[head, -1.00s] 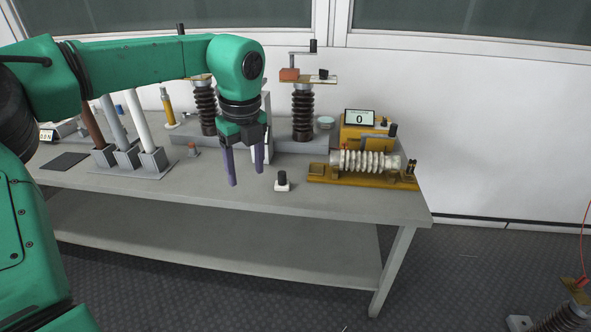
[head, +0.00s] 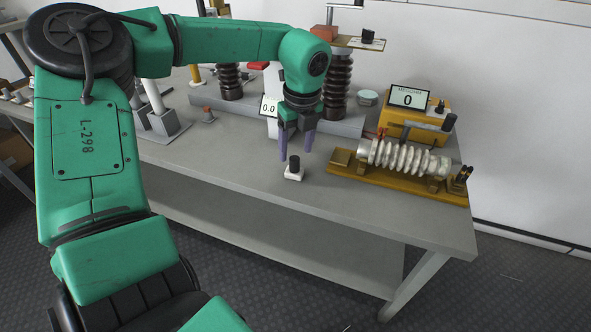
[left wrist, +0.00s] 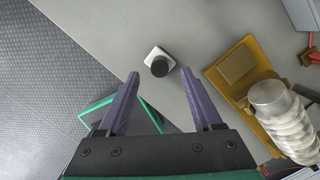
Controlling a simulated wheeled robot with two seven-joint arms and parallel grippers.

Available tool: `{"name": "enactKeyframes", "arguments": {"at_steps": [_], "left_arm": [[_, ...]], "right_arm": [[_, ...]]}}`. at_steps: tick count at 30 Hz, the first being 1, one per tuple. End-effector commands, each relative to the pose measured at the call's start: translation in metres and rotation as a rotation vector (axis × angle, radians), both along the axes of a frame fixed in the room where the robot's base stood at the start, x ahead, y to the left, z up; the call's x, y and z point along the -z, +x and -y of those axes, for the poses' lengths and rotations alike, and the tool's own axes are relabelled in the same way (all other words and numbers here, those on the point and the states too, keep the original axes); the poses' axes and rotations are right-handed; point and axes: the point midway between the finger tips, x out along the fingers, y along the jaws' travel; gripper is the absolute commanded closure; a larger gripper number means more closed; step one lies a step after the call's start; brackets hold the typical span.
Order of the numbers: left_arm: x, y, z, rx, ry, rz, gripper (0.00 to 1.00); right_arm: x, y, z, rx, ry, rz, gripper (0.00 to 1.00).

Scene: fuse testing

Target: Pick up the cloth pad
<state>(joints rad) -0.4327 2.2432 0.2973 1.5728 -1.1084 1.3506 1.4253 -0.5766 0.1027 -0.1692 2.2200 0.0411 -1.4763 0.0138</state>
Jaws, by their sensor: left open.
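A small white square pad with an upright black knob (head: 294,173), which appears to be the cloth pad, rests on the grey bench near its front edge. It also shows in the left wrist view (left wrist: 153,54), top centre, with the black knob lined up between the fingertips. My left gripper (head: 296,153) is open and empty, its purple fingers pointing down just above and behind the pad in the picture. In the left wrist view the gripper (left wrist: 160,76) shows both fingers apart, with nothing between them. I cannot tell the exact height gap. My right gripper is not in view.
A yellow stand (head: 400,182) with a white ribbed insulator (head: 405,158) stands to the right of the pad. Behind it is a yellow meter (head: 416,127) reading 0. Dark ribbed posts (head: 337,85) stand behind my gripper. The bench front (head: 260,195) is clear.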

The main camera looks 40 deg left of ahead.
Motion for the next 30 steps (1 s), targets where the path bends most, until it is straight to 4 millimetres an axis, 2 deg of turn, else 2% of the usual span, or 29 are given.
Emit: {"name": "enactKeyframes", "arguments": {"at_steps": [6, 9, 14, 17, 19, 20, 30], "left_arm": [[0.042, 0.002, -0.007, 0.001, -0.002, -0.004, 0.33], [0.048, 0.003, -0.008, 0.001, 0.000, 0.000, 0.33], [0.047, 0.003, -0.008, 0.001, 0.000, 0.000, 0.33], [0.047, 0.003, -0.008, 0.001, 0.000, 0.000, 0.68], [0.047, 0.003, -0.008, 0.001, 0.000, 0.000, 0.95], [0.047, 0.003, -0.008, 0.001, 0.000, 0.000, 1.00], [0.043, 0.004, -0.008, 0.001, 0.001, 0.001, 1.00]], "right_arm": [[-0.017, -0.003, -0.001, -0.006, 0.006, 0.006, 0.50], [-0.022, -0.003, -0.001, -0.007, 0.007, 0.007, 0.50], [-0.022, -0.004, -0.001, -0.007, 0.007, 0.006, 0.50], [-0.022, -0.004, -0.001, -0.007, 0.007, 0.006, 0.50], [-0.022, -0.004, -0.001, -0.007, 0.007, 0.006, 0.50], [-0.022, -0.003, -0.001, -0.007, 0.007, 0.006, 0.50], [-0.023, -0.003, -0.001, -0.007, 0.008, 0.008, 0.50]]}}
